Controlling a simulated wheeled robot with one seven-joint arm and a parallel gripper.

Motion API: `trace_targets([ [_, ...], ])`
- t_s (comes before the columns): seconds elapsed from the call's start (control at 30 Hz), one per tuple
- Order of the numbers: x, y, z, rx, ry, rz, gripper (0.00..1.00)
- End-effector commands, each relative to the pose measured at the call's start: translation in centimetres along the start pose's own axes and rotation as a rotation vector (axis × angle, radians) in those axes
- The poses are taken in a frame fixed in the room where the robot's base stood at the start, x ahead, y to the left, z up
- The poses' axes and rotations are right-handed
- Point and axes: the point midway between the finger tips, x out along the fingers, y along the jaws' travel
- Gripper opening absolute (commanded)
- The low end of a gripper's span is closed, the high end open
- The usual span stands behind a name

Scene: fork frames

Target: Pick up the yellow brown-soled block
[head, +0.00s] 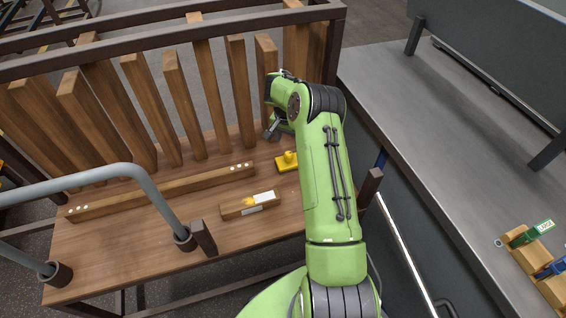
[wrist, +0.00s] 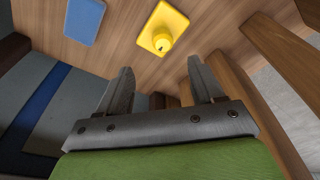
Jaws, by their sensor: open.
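The yellow block (head: 287,162) lies on the wooden bench top, just left of my green arm in the head view. It is a flat yellow piece with a round knob on top, and a thin brownish edge shows beneath it. In the wrist view the yellow block (wrist: 161,27) is at the top centre, beyond the fingertips. My gripper (wrist: 159,66) is open, with nothing between its two grey fingers, and is apart from the block. In the head view my gripper (head: 271,132) is partly hidden by the arm.
A wooden block with a white and yellow top (head: 250,205) lies nearer on the bench. A long wooden bar (head: 165,192) and upright slats (head: 185,105) stand behind. A grey tubular handle (head: 150,185) rises at left. The wrist view shows a flat blue patch (wrist: 84,21).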

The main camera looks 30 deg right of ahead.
Motion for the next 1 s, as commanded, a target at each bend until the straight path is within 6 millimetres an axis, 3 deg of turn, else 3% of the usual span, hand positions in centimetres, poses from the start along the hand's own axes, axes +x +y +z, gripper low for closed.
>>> trace_targets([
  [0.03,1.7,0.0,0.1,0.000,-0.002,0.000,0.67],
  [0.1,3.4,0.0,0.1,-0.001,-0.002,0.000,0.67],
  [0.37,6.3,-0.2,0.1,-0.003,0.000,-0.002,0.67],
  [0.6,10.6,-0.4,0.3,-0.002,-0.001,0.000,0.67],
  [0.8,10.6,-0.4,0.2,-0.003,0.001,0.000,0.67],
  [0.83,10.6,-0.4,0.2,-0.003,0.001,0.000,0.65],
  [1.0,10.6,-0.4,0.2,-0.003,0.000,0.000,0.39],
])
